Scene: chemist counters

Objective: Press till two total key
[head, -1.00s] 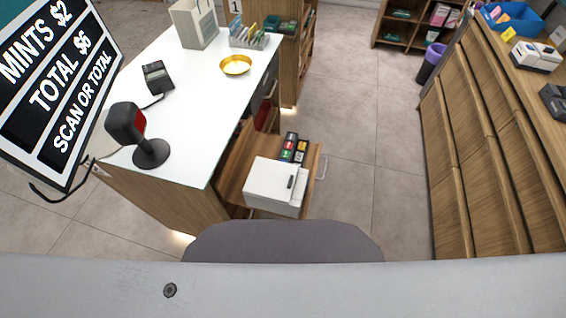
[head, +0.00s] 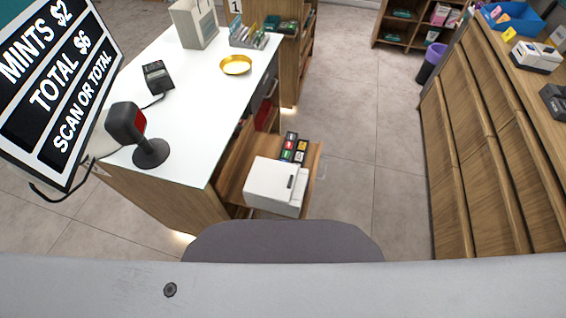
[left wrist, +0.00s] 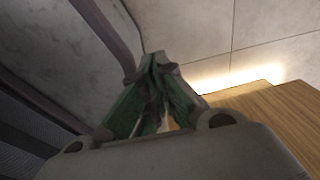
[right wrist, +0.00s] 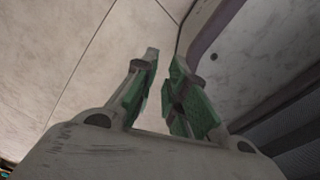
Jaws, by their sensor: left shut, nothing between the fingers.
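The till is a white box (head: 272,187) on a low wooden shelf beside the white counter. Its colored keys, red, green, yellow and dark, stand in a small block (head: 294,148) behind the box. The key labels are too small to read, so I cannot tell which is total. A black display (head: 58,90) at the left reads "MINTS $2", "TOTAL $6", "SCAN OR TOTAL". My left gripper (left wrist: 155,62) is shut and empty, low near a wooden panel edge. My right gripper (right wrist: 162,72) is open and empty above the floor. Neither gripper shows in the head view.
The white counter (head: 190,110) holds a black scanner (head: 138,135), a card terminal (head: 157,76) and a gold dish (head: 236,65). A wooden drawer cabinet (head: 470,150) stands at the right. The tiled floor (head: 350,130) between is clear.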

